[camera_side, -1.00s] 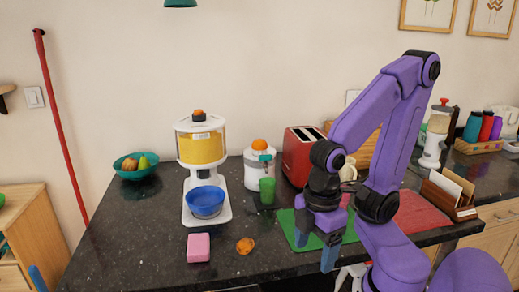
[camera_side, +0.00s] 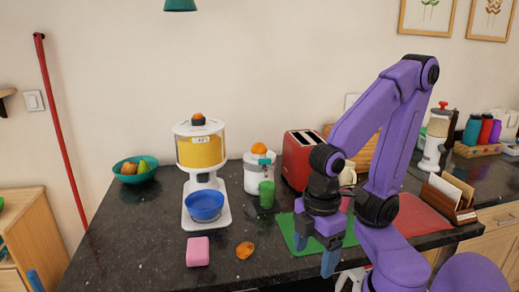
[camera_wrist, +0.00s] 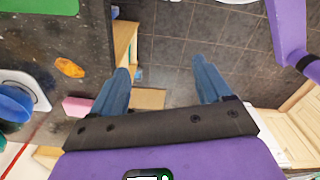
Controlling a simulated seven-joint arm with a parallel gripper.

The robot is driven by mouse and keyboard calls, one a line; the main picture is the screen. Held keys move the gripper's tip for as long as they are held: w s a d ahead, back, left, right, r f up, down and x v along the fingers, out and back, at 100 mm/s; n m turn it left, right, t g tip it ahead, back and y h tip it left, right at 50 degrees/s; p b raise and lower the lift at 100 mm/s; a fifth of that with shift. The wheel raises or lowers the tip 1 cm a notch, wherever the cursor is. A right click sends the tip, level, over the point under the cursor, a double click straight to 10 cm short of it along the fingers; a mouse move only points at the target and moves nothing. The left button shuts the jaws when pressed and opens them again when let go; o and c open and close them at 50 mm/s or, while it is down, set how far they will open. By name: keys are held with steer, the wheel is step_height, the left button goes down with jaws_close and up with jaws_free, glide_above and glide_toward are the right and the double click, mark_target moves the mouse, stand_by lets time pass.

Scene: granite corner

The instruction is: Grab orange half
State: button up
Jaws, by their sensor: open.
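The orange half (camera_side: 245,250) lies on the dark granite counter near its front edge, to the right of a pink block. It also shows in the wrist view (camera_wrist: 70,67), at the left, outside the space between my fingers. My gripper (camera_side: 317,255) hangs to the right of the orange half, near the front edge of the green mat, apart from the orange half. Its blue fingers point down and are spread in the wrist view (camera_wrist: 163,82), with nothing between them but floor in the background.
The pink block (camera_side: 198,251) sits left of the orange half. Behind stand a cereal dispenser with a blue bowl (camera_side: 204,203), a juicer (camera_side: 257,172), a green cup (camera_side: 267,194) and a red toaster (camera_side: 299,158). The green mat (camera_side: 289,231) lies beside my gripper.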

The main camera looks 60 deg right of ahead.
steer(key=w+d+r+n+h, duration=0.1)
steer(key=w+h, duration=0.2)
steer(key=w, duration=0.5)
steer(key=w+d+r+n+t+h, duration=0.1)
steer(key=w+d+h, duration=0.1)
steer(key=w, duration=0.7)
steer(key=w+d+r+n+h, duration=0.1)
steer(key=w+h, duration=0.2)
steer(key=w, duration=0.5)
steer(key=g+h, duration=0.4)
steer(key=h, duration=0.4)
glide_toward(254, 148)
steer(key=x, duration=1.2)
steer(key=shift+s+d, duration=0.15)
steer(key=shift+d, duration=0.05)
